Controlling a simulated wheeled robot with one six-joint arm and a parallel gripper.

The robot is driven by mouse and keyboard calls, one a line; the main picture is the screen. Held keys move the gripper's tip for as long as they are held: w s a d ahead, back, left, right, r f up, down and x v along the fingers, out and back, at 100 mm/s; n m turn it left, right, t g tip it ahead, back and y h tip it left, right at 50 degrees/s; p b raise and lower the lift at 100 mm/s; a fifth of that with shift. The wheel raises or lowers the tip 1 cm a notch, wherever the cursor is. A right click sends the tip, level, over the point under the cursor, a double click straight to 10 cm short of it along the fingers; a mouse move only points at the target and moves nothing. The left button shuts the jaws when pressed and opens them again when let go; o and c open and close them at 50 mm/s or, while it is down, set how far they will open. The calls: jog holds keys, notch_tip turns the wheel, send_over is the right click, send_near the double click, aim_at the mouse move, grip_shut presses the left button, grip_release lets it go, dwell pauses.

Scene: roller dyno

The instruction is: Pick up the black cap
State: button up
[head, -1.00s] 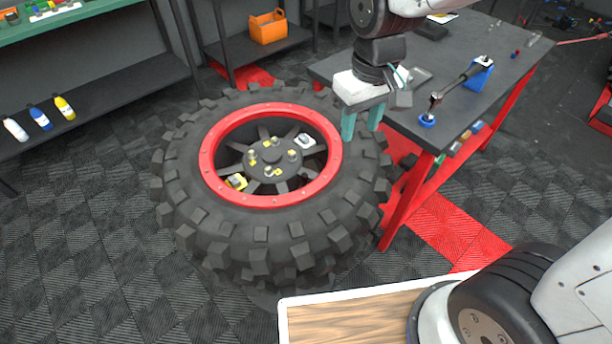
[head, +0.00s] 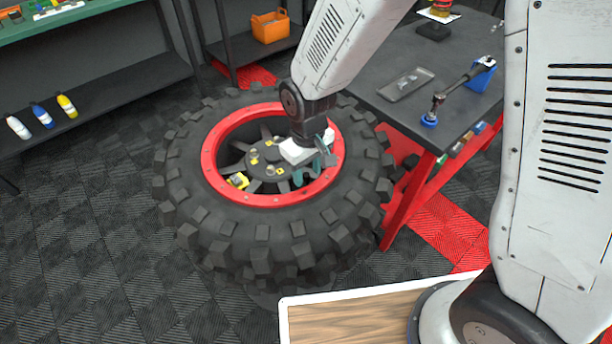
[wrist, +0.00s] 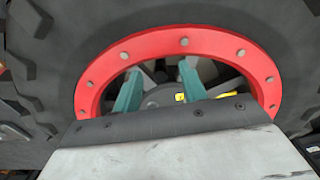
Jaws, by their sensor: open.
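I cannot make out the black cap with certainty in either view; it may be hidden against the dark wheel centre. The big tyre (head: 260,240) lies flat with its red rim (head: 225,190). My gripper (head: 308,174) is open and points down into the right part of the rim, over the dark spokes. In the wrist view my two teal fingers (wrist: 161,78) stand apart, with the grey round hub (wrist: 160,97) and a yellow piece (wrist: 180,98) partly seen between and beyond them. I see nothing held.
A yellow object (head: 238,180) sits inside the rim at lower left. A dark table (head: 380,65) with red legs stands right of the tyre, bearing a flat grey tray (head: 406,84) and a long tool (head: 458,88) on blue supports. Shelves stand at left and behind.

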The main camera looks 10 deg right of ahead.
jog(key=shift+f, duration=0.45)
jog(key=shift+c, duration=0.2)
grip_shut()
jog(key=shift+r, duration=0.1)
